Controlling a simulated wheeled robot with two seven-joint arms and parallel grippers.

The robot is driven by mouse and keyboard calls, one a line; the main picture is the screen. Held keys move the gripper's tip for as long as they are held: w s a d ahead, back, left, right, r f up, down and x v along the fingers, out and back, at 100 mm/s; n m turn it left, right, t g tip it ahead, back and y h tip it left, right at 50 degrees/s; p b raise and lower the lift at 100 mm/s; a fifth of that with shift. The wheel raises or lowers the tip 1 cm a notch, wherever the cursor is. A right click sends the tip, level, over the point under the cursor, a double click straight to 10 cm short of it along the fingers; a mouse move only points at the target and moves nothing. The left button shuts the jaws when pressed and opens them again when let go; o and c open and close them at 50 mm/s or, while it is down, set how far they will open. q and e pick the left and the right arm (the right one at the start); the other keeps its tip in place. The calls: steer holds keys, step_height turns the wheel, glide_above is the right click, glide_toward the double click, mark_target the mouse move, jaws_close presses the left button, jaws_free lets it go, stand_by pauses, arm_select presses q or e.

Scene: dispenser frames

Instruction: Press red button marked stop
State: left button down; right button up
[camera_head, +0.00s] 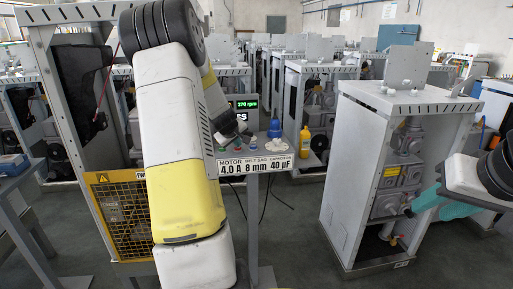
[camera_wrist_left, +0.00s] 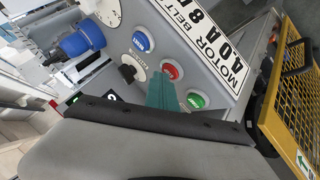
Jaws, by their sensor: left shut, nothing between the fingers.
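The red button (camera_wrist_left: 173,71) sits on a grey sloped control panel (camera_wrist_left: 125,62) in the left wrist view. It lies between a blue button (camera_wrist_left: 143,41) and a green button (camera_wrist_left: 197,100). Lettering on the red cap is too small to read. My left gripper (camera_wrist_left: 162,88) is shut and empty, its teal fingers pointing at the panel just beside the red button's lower edge. I cannot tell whether they touch it. In the head view my left arm hides much of the panel. My right gripper (camera_head: 411,211) is at the right, away from the panel, with teal fingers partly seen.
A black knob (camera_wrist_left: 128,73) and a blue fitting (camera_wrist_left: 82,40) are near the buttons. A label plate (camera_head: 256,165) runs along the panel's front edge. A yellow mesh guard (camera_head: 124,218) stands below left. A grey machine cabinet (camera_head: 357,150) stands to the right, with open floor between.

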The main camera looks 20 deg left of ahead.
mark_target(237, 149)
arm_select(q)
steer(key=shift+r, duration=0.8)
steer(key=shift+r, duration=0.1)
steer(key=shift+r, duration=2.4)
steer(key=s+d+r+m+g+h, duration=0.1)
steer(key=s+d+r+m+h, duration=0.15)
steer(key=s+d+r, duration=0.45)
steer(key=s+d+r+m+h, duration=0.15)
steer(key=s+d+m, duration=0.25)
steer(key=s+d, duration=0.7)
steer(key=s+d+f+m+g, duration=0.1)
steer(key=s+d, duration=0.3)
steer(key=s, duration=0.4)
steer(key=s+d+f+m, duration=0.1)
steer(key=s+d+m, duration=0.3)
steer(key=s, duration=0.4)
steer(key=shift+s+d+m+g, duration=0.3)
steer(key=shift+d+m+g, duration=0.1)
steer(key=shift+d, duration=0.35)
